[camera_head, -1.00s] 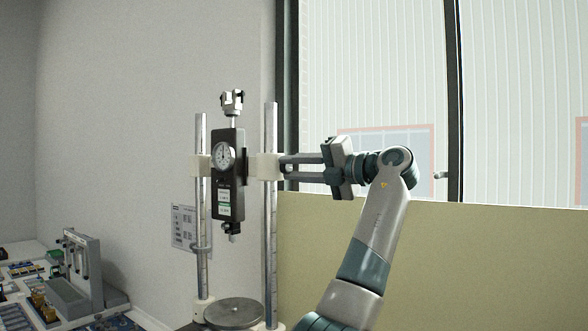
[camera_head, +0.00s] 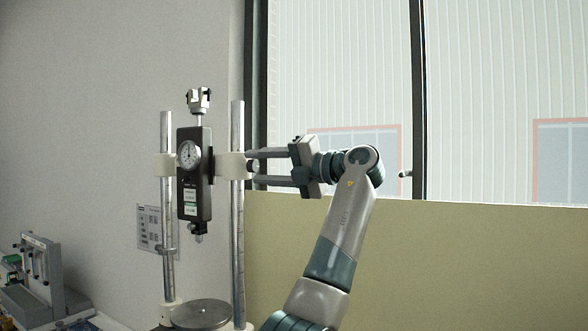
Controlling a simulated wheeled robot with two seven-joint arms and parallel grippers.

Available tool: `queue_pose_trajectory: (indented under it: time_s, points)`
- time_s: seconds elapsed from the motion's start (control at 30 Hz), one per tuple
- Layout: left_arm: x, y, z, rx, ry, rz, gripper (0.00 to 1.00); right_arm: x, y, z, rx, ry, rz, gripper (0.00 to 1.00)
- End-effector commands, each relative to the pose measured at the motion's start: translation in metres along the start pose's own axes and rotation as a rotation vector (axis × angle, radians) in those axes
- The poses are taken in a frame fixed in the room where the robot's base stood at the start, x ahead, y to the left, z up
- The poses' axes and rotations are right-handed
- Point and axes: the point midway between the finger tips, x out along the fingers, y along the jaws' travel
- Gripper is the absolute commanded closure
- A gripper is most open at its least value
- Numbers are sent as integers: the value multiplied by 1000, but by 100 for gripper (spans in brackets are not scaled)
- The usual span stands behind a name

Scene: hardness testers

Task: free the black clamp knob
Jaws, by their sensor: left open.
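The hardness tester has a dark gauge body (camera_head: 194,175) with a round dial, held between two metal posts by white clamp blocks. The black clamp knob (camera_head: 252,166) shows as a small dark piece on the right side of the right white clamp block (camera_head: 231,165). My left gripper (camera_head: 254,167) comes from the right, its two fingers open above and below the knob. I cannot tell whether the fingers touch it. My right gripper is not in view.
A round metal plate (camera_head: 201,313) lies at the foot of the posts. A label card (camera_head: 149,228) hangs behind the left post. A grey device (camera_head: 40,280) stands at lower left. A yellowish panel (camera_head: 440,260) and window are behind my arm.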

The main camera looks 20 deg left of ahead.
Motion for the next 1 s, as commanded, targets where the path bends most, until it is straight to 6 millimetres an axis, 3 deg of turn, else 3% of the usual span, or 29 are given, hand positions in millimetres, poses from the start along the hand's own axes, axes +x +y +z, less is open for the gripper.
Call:
queue_pose_trajectory:
  time_s: [0.27,0.8,1.0]
  points:
    - [-31,-3,-1,0,-3,-1,58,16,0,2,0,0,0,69]
    - [-136,-1,0,1,-2,1,58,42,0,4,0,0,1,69]
    - [-162,0,0,-1,-1,1,58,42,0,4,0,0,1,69]
